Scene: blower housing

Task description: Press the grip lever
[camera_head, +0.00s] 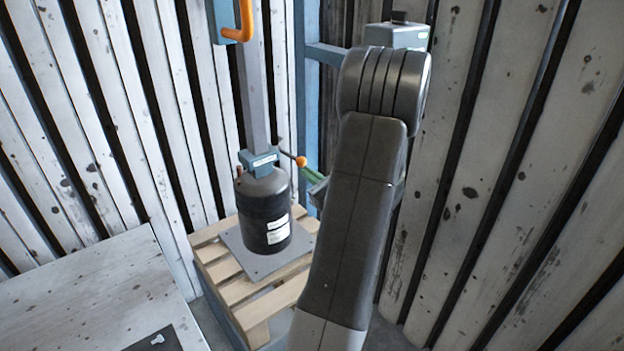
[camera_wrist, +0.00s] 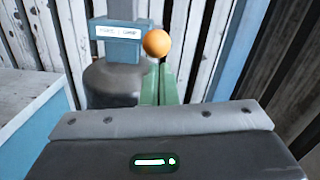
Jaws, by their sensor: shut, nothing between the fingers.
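The grip lever (camera_head: 289,155) is a thin dark rod with an orange ball at its end. It sticks out to the right from a teal block (camera_head: 259,160) on top of a black canister (camera_head: 263,212). In the wrist view the orange ball (camera_wrist: 156,43) is just beyond my fingertips, and the rod is hidden behind it. My gripper (camera_head: 308,173) has green fingers, shut and empty, just below and right of the ball. In the wrist view the shut fingers (camera_wrist: 158,72) point at the ball. I cannot tell whether they touch it.
The canister stands on a grey plate on a wooden pallet (camera_head: 240,297). A grey column (camera_head: 252,85) rises from the teal block, with an orange handle (camera_head: 246,18) near the top. A pale table (camera_head: 95,295) is at the left. Slatted walls and a blue post (camera_head: 305,95) stand close behind.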

